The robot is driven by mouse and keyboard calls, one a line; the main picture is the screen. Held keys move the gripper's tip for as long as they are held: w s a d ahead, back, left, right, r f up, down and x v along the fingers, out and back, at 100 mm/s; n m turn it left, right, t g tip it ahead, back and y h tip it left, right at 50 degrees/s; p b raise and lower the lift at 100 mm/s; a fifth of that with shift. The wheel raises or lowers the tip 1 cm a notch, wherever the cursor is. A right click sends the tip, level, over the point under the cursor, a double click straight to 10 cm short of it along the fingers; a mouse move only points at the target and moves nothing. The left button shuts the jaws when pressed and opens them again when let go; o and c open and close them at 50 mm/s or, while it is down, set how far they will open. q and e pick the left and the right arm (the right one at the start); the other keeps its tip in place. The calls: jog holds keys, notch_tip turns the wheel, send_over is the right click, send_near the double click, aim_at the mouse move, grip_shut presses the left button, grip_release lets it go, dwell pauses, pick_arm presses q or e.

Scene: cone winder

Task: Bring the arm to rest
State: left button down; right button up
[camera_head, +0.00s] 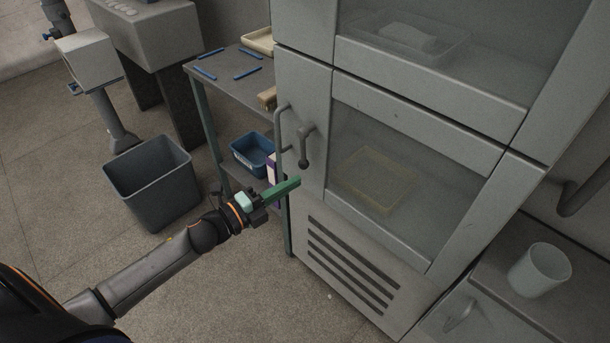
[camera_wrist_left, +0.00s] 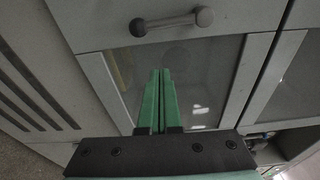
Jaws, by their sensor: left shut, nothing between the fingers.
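My left arm reaches in from the lower left in the head view. Its gripper (camera_head: 294,184) has green fingers, shut together with nothing between them, in front of the grey cabinet (camera_head: 356,262). In the left wrist view the shut fingers (camera_wrist_left: 161,75) point at the lower glass door (camera_wrist_left: 198,62), and a bar handle (camera_wrist_left: 172,22) lies beyond their tips. In the head view the door handles (camera_head: 304,148) are just above the fingertips, apart from them. My right gripper is not in view.
A grey bin (camera_head: 153,187) stands on the floor at left. A shelf table (camera_head: 231,77) holds blue sticks, with a blue tub (camera_head: 252,152) below. A white cup (camera_head: 539,270) stands on the right counter.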

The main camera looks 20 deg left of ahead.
pick_arm(q)
jog(key=shift+v, duration=1.25)
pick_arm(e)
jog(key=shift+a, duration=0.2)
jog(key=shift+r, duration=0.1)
pick_arm(q)
jog(key=s+d+f+n+g+y+p, duration=0.3)
jog(key=s+d+f+n+p, duration=0.1)
jog(key=s+n, duration=0.5)
jog(key=s+d+f+n+g+y+p, duration=0.3)
jog(key=s+n, duration=0.6)
jog(key=n, duration=0.4)
jog(key=d+f+p, duration=0.1)
jog(key=f+p, duration=0.1)
jog(key=p, duration=0.1)
jog(key=shift+s+d+g, duration=0.2)
jog(key=shift+d+g, duration=0.05)
jog(key=shift+g, duration=0.15)
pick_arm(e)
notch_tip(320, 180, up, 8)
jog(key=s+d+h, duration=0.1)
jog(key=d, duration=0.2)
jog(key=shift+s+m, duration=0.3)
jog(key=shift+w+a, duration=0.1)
